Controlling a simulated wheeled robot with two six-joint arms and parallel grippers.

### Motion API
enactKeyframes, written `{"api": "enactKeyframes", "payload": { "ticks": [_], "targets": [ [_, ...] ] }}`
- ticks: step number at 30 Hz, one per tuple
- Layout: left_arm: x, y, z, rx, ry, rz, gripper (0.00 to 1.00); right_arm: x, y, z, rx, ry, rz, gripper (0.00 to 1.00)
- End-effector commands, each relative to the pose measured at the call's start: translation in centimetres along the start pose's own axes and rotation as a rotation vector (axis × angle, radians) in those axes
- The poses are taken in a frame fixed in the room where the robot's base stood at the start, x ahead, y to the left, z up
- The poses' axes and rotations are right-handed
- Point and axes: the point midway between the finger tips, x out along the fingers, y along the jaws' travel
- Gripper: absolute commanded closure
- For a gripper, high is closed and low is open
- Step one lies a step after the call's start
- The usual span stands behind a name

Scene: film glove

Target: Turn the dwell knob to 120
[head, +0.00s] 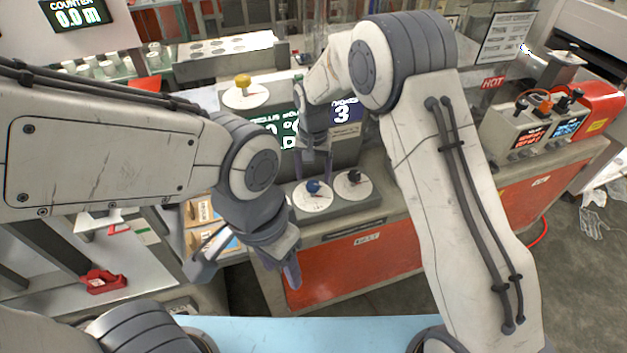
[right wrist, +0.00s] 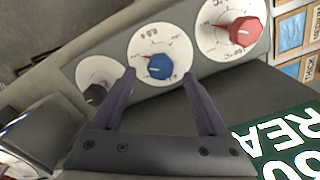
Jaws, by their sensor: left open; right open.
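A blue knob (head: 313,186) sits on a white round dial on a grey control box, with a black knob (head: 353,176) beside it. In the right wrist view the blue knob (right wrist: 159,66) lies just ahead of my right gripper's spread fingertips, with a red knob (right wrist: 243,31) to its right and the black knob (right wrist: 95,93) to its left. I cannot read which one is dwell, nor the dial numbers. My right gripper (head: 316,168) is open and empty above the blue knob. My left gripper (head: 245,265) is open and empty, lower left; the red knob is hidden in the head view.
A yellow knob (head: 243,82) stands on a white dial behind. A box with cables (head: 530,125) is at right. Open floor lies at lower right.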

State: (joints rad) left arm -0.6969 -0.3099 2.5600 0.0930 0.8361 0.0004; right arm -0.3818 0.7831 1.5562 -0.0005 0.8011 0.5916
Motion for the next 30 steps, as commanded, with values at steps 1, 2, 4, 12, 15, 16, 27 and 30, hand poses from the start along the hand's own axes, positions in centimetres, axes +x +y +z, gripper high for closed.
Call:
{"api": "enactKeyframes", "payload": {
  "ticks": [1, 2, 4, 12, 15, 16, 27, 30],
  "targets": [
    [0.5, 0.0, 0.0, 0.0, 0.0, 0.0, 0.5, -1.0, -0.1, -0.2, 0.0, 0.006, -0.004, 0.24],
    [0.7, -0.1, 0.0, 0.0, 0.0, 0.0, 0.5, -1.6, -0.1, -0.2, 0.0, 0.006, -0.004, 0.24],
    [1.0, -0.1, 0.1, 0.0, 0.0, 0.0, 0.5, -3.1, -0.1, -0.2, 0.0, 0.006, -0.004, 0.24],
    [1.6, -0.1, 0.1, 0.001, 0.0, 0.0, 0.5, -7.1, 0.0, -0.1, 0.001, 0.004, -0.002, 0.24],
    [1.6, -0.1, 0.1, 0.001, 0.0, 0.0, 0.5, -7.7, 0.1, -0.1, 0.001, 0.002, -0.001, 0.24],
    [1.6, -0.1, 0.1, 0.001, 0.0, 0.0, 0.5, -7.8, 0.1, -0.1, 0.001, 0.002, -0.001, 0.24],
    [1.6, -0.1, 0.1, 0.001, 0.0, 0.0, 0.5, -7.8, 0.1, -0.1, 0.001, 0.001, 0.0, 0.24],
    [1.6, -0.1, 0.1, 0.001, 0.0, 0.0, 0.5, -7.9, 0.1, 0.1, -0.004, 0.001, -0.001, 0.24]
  ]
}}
